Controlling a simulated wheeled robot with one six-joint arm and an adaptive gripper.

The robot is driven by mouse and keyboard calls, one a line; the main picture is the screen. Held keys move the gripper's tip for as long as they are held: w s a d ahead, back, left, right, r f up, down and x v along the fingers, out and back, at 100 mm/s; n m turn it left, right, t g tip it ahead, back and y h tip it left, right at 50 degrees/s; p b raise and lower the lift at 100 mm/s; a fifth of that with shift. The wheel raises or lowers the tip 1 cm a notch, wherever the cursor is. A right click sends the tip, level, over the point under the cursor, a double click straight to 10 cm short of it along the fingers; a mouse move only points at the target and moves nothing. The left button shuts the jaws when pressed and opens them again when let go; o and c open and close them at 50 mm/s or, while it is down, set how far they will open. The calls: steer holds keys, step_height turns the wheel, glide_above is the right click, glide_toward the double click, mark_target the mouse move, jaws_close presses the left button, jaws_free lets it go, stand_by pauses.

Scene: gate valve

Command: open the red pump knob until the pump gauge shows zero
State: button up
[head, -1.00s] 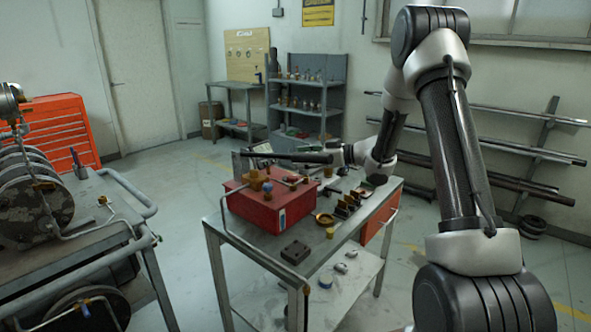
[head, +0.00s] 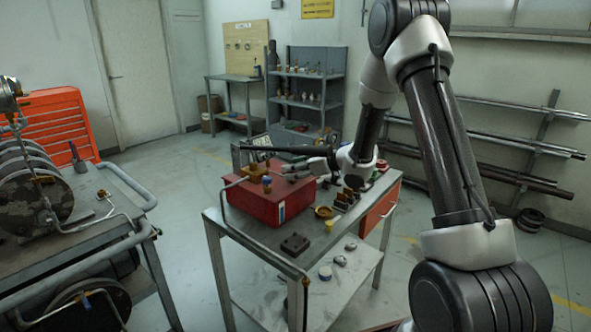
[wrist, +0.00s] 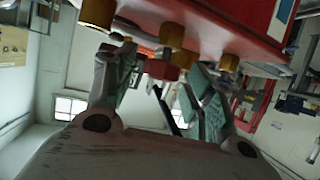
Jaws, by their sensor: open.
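The red pump box (head: 268,208) stands on the grey work table (head: 262,242), with brass fittings and a small blue part on top. My gripper (head: 292,168) is at the top of the box, on its far right side. In the wrist view the box (wrist: 245,25) fills the top edge, with several brass fittings hanging into view. My open fingers (wrist: 160,68) stand apart there, with a small red round part, which looks like the red knob (wrist: 167,73), between or just beyond them. I cannot tell whether they touch it. I cannot make out the pump gauge.
A long dark bar (head: 270,149) reaches left above the box. A brass dish (head: 325,212) and a dark block (head: 295,244) lie on the table. A bent pipe (head: 240,225) runs along the left side.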

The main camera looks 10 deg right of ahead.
steer(key=shift+c, duration=0.2)
steer(key=c, duration=1)
steer(key=shift+o, duration=0.2)
steer(key=n+g+y, duration=0.1)
steer(key=n+g, duration=0.1)
steer(key=n+g+y, duration=0.1)
steer(key=shift+w+d+n+y, duration=0.2)
steer(key=shift+w+n+y, duration=0.05)
steer(key=shift+n+y, duration=0.05)
steer(key=n+g, duration=0.2)
steer(key=g, duration=0.1)
steer(key=n+g+y, duration=0.1)
steer(key=n+g, duration=0.2)
steer(key=shift+w+n+g, duration=0.2)
steer(key=shift+n+g, duration=0.1)
steer(key=shift+g, duration=0.1)
steer(key=o, duration=1)
